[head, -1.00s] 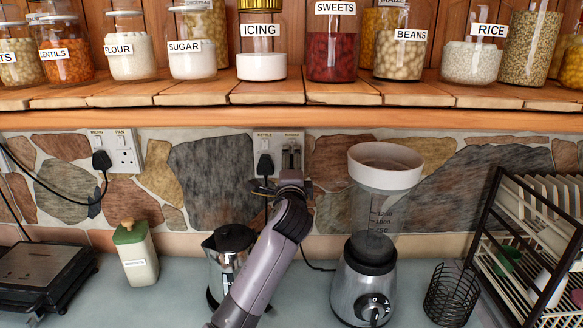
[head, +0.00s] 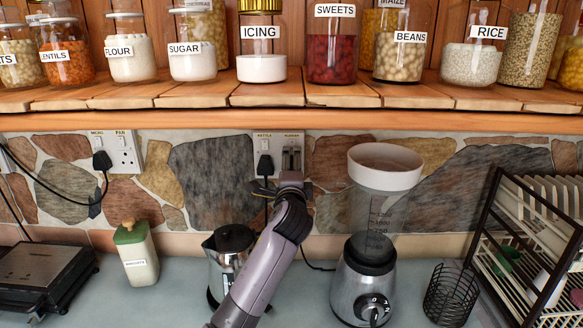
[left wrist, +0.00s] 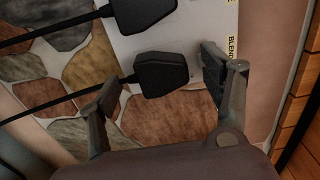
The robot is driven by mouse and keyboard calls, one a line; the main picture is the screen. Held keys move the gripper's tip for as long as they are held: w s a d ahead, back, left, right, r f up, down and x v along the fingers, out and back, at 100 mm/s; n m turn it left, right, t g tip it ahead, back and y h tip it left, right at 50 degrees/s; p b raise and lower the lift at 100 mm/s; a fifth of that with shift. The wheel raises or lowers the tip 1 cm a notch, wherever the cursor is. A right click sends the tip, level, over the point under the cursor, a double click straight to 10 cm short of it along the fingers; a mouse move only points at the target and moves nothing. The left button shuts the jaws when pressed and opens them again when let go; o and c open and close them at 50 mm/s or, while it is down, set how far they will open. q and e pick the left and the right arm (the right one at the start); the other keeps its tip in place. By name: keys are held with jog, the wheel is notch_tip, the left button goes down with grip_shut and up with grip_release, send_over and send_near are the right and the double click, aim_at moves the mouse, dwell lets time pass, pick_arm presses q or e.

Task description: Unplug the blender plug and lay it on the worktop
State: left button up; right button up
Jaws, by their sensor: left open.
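The blender plug (left wrist: 162,74) is black and sits in the white double socket (left wrist: 200,18), by the side labelled BLEND. In the head view the blender plug (head: 291,158) shows above my left gripper (head: 283,186), on the right half of the socket (head: 277,143). In the left wrist view my left gripper (left wrist: 160,80) is open, with one fingertip on each side of this plug and gaps between. The blender (head: 368,270) stands on the grey worktop (head: 180,285), right of my left arm. My right gripper is out of view.
The black kettle plug (head: 264,165) is close beside the blender plug. The kettle (head: 228,262) stands left of my arm. A wooden jar shelf (head: 200,92) overhangs the socket. A dish rack (head: 530,250) is at right. Worktop around the lidded bottle (head: 136,255) is partly free.

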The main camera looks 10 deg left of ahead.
pick_arm(q)
jog(key=shift+c, duration=0.3)
jog(key=c, duration=0.4)
jog(key=shift+r, duration=0.35)
jog(key=c, duration=1.1)
jog(key=shift+s, duration=0.1)
jog(key=shift+p, duration=0.3)
